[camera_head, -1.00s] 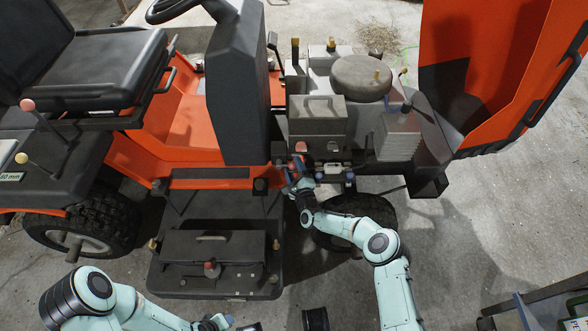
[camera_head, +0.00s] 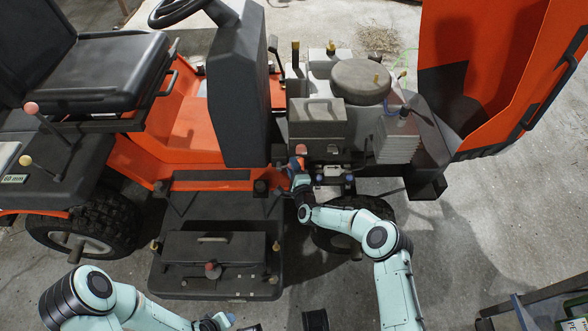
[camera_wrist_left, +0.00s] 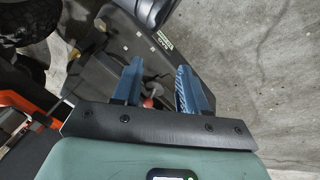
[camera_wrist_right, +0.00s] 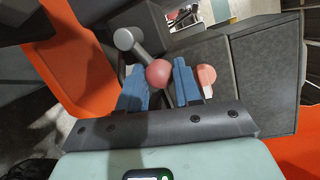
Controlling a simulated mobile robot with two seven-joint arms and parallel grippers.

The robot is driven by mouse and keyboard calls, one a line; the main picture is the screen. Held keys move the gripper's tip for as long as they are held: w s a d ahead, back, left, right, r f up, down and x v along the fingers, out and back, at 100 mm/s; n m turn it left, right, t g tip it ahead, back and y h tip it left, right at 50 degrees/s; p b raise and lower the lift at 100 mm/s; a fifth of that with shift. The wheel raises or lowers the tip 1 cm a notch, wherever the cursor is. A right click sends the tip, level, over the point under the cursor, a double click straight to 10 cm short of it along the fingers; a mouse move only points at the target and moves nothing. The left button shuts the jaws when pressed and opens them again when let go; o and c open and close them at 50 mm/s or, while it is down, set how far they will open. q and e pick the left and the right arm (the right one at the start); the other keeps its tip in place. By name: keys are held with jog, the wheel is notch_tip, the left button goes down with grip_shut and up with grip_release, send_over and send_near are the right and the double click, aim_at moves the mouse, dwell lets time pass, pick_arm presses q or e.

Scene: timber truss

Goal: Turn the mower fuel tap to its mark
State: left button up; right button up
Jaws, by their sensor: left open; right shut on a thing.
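The orange and grey mower (camera_head: 196,125) stands with its engine bay open. My right gripper (camera_head: 299,165) reaches in at the lower front of the engine, below the grey box (camera_head: 317,118). In the right wrist view, my right gripper (camera_wrist_right: 160,80) is shut on a lever with a red ball knob (camera_wrist_right: 158,73), which sits between the blue fingers. This appears to be the fuel tap; its mark cannot be made out. My left gripper (camera_head: 222,322) is low at the bottom edge, open and empty, as its left wrist view (camera_wrist_left: 160,85) shows.
In the right wrist view, a pinkish knob (camera_wrist_right: 207,76) is close beside the right finger, and another red knob (camera_wrist_right: 184,16) is above. The mower's dark deck (camera_head: 215,248) lies left of my right arm. The raised orange hood (camera_head: 500,70) stands at right.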

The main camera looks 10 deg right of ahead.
jog(key=r+n, duration=0.1)
jog(key=n, duration=0.1)
jog(key=a+r+n+g+h+p, duration=0.1)
jog(key=n, duration=0.1)
jog(key=shift+w+a+r, duration=0.1)
jog(key=shift+a, duration=0.05)
pick_arm(q)
jog(key=shift+s+d+r+b, duration=0.15)
jog(key=shift+s+r+b, duration=0.05)
jog(key=shift+s+b, duration=0.2)
pick_arm(e)
jog(key=shift+w+a+r+n+g+h, duration=0.1)
jog(key=shift+a+r+n+g+h, duration=0.15)
jog(key=shift+a+n+h, duration=0.6)
jog(key=shift+w+a+r+n+g+h, duration=0.2)
jog(key=shift+a+n, duration=0.2)
jog(key=shift+n, duration=0.95)
jog(key=shift+w+a+r+n+g+h, duration=0.2)
jog(key=shift+a+n+h, duration=0.35)
jog(key=shift+n, duration=0.55)
pick_arm(q)
jog(key=shift+w, duration=0.1)
pick_arm(e)
jog(key=shift+s+a, duration=0.1)
jog(key=shift+s, duration=0.05)
jog(key=o, duration=1)
jog(key=shift+o, duration=0.2)
